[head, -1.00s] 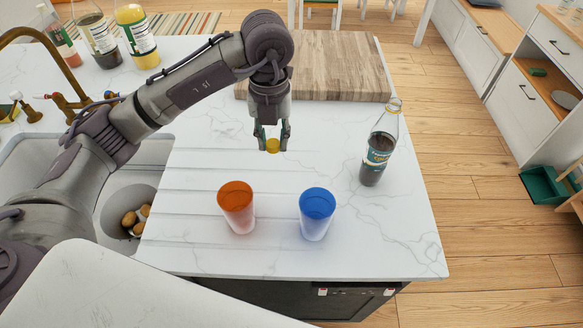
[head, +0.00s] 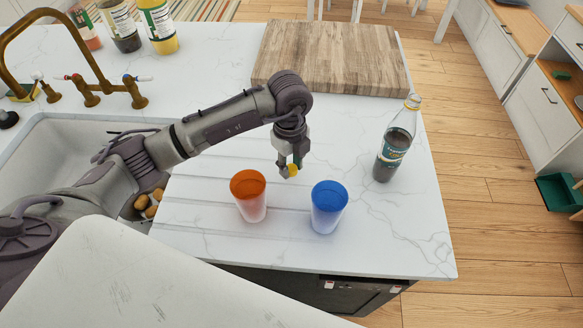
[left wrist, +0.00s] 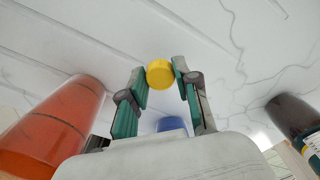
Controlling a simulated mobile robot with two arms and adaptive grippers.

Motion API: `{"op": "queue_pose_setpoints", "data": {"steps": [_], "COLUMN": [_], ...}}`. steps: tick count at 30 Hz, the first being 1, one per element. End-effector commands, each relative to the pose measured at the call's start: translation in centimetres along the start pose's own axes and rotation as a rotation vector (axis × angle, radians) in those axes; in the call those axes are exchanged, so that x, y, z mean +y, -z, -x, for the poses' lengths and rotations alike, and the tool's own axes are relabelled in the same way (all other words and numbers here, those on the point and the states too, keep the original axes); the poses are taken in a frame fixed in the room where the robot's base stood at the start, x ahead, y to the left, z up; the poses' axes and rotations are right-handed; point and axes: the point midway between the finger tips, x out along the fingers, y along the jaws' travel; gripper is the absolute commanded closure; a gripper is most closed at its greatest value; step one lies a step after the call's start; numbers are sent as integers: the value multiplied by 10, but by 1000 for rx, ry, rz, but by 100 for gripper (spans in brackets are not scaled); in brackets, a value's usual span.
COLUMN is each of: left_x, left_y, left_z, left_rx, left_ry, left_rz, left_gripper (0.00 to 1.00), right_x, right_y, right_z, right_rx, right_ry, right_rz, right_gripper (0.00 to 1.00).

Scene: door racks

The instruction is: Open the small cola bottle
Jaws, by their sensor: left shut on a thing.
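The small cola bottle (head: 396,142), with dark liquid in its lower part, stands upright on the white counter, right of the blue cup. My left gripper (head: 288,167) is shut on a yellow cap (head: 293,170), above the counter behind the two cups and apart from the bottle. In the left wrist view the cap (left wrist: 160,74) sits between the fingertips, and the bottle (left wrist: 292,116) is partly cut off at the right edge. My right gripper is not in view.
An orange cup (head: 249,198) and a blue cup (head: 327,208) stand close in front of my left gripper. A wooden board (head: 330,58) lies behind. The sink (head: 60,140) and brass tap (head: 85,92) are left. Several larger bottles (head: 158,25) stand at the back left.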

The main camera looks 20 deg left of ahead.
Motion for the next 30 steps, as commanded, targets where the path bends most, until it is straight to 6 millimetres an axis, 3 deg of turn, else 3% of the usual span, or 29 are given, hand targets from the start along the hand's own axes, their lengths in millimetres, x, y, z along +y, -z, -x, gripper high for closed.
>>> {"op": "queue_pose_setpoints", "data": {"steps": [6, 18, 19, 23, 30], "left_x": [1, 0, 0, 0, 1], "left_y": [0, 0, 0, 0, 0], "left_z": [-28, -35, -34, -34, -33], "left_rx": [2, 1, 0, 0, 0], "left_ry": [-4, -2, -1, -2, -2], "left_rz": [-1, -2, -2, -2, -2], "left_gripper": [100, 100, 66, 44, 44], "right_x": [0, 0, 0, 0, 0], "right_y": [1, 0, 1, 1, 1], "right_z": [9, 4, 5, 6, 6], "right_rx": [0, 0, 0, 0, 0], "right_ry": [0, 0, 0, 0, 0], "right_rz": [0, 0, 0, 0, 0], "right_gripper": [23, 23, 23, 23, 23]}}
